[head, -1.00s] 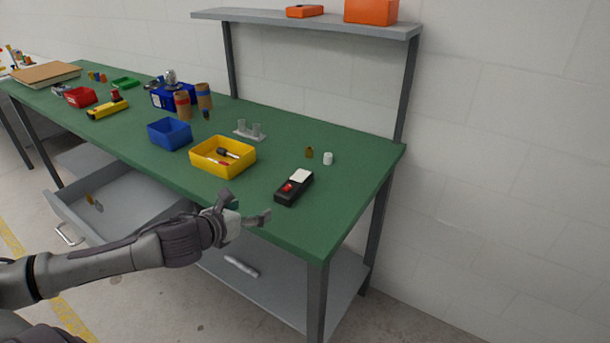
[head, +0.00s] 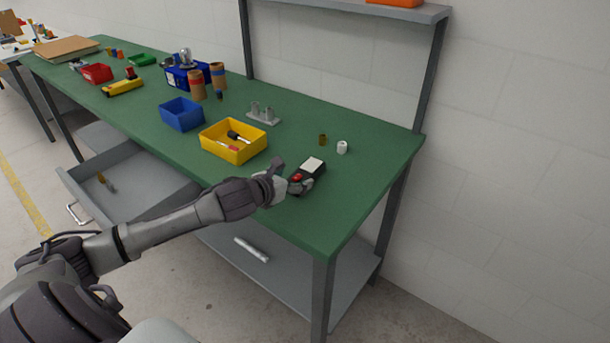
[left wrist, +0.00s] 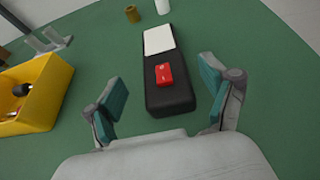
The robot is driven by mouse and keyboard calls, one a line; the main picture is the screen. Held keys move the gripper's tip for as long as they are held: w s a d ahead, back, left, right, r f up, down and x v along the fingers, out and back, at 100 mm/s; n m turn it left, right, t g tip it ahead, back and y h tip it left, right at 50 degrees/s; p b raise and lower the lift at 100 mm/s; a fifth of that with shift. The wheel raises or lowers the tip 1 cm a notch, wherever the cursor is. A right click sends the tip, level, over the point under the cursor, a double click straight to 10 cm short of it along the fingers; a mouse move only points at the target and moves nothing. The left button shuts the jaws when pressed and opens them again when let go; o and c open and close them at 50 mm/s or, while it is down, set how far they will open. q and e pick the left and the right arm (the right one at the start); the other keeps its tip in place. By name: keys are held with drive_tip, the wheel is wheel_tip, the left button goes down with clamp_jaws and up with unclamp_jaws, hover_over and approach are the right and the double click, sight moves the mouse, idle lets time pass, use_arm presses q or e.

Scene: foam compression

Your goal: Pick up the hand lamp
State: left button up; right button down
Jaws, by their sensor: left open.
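The hand lamp, a black oblong body with a white panel and a red switch (head: 312,165), lies flat near the right end of the green table. In the left wrist view the hand lamp (left wrist: 158,40) points away from me, its near end between the fingers. My left gripper (head: 291,178) is open at the near end of the lamp. In the left wrist view its teal-padded fingers (left wrist: 160,90) stand one on each side, with a gap to the lamp on both sides. The fingers hide part of the lamp's near end in the head view. My right gripper is not in view.
A yellow bin (head: 233,153) with tools stands left of the lamp. A small brown cylinder (head: 322,139) and a white cylinder (head: 342,147) stand behind it. A blue bin (head: 181,115) is farther left. The table (head: 370,165) is clear right of the lamp.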

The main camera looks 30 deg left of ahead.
sight(300, 176)
use_arm(q)
drive_tip(key=shift+d+p+x, duration=0.2)
drive_tip(key=shift+p+x, duration=0.3)
drive_tip(key=shift+x, duration=2.3)
drive_tip(key=shift+s, duration=0.1)
drive_tip(key=c, duration=1.4)
drive_tip(key=shift+r, duration=0.1)
